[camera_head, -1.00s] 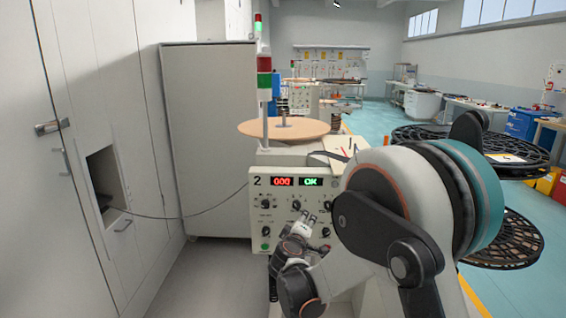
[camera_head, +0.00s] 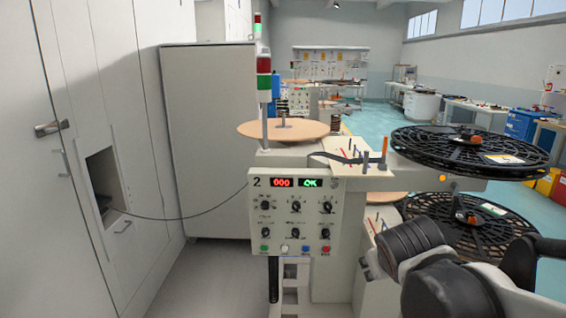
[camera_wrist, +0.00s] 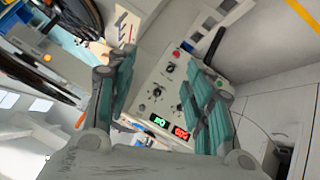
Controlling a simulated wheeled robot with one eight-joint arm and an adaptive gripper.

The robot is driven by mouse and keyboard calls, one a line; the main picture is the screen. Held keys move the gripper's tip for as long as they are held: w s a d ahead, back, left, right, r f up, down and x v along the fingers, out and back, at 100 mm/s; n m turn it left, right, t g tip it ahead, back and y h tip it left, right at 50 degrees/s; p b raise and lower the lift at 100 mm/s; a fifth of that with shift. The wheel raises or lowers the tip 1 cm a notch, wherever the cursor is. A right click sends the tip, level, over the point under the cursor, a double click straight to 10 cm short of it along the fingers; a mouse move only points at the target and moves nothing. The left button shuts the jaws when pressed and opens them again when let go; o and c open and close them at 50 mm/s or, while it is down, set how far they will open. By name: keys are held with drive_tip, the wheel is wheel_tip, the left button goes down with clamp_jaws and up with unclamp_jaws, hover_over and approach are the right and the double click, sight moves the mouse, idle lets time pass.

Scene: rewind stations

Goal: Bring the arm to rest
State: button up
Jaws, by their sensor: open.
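My arm (camera_head: 415,255) is folded low at the right of the head view, in front of the lower black reel. My gripper (camera_wrist: 158,68) is open and empty in the wrist view, its two teal-padded fingers spread apart. Its fingers are not clearly seen in the head view. Between and beyond the fingers is the rewind station's control panel (camera_wrist: 160,95), tilted in that view. The panel (camera_head: 296,250) faces me in the head view, marked 2, with a red 000 display and a green OK display.
A black upper reel (camera_head: 430,145) and a lower reel (camera_head: 480,245) stand at the right. A wooden disc (camera_head: 265,130) lies behind the panel beside a signal tower (camera_head: 264,85). White cabinets (camera_head: 110,90) line the left. Floor (camera_head: 215,275) left of the station is clear.

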drive_tip(key=s+f+m+y, duration=0.1)
drive_tip(key=s+f, duration=0.1)
drive_tip(key=s, duration=0.5)
drive_tip(key=s+a+f+m+g+y, duration=0.1)
drive_tip(key=s, duration=0.7)
drive_tip(key=shift+s+a+f+g, duration=0.15)
drive_tip(key=shift+a+f+g, duration=0.15)
drive_tip(key=shift+f, duration=0.05)
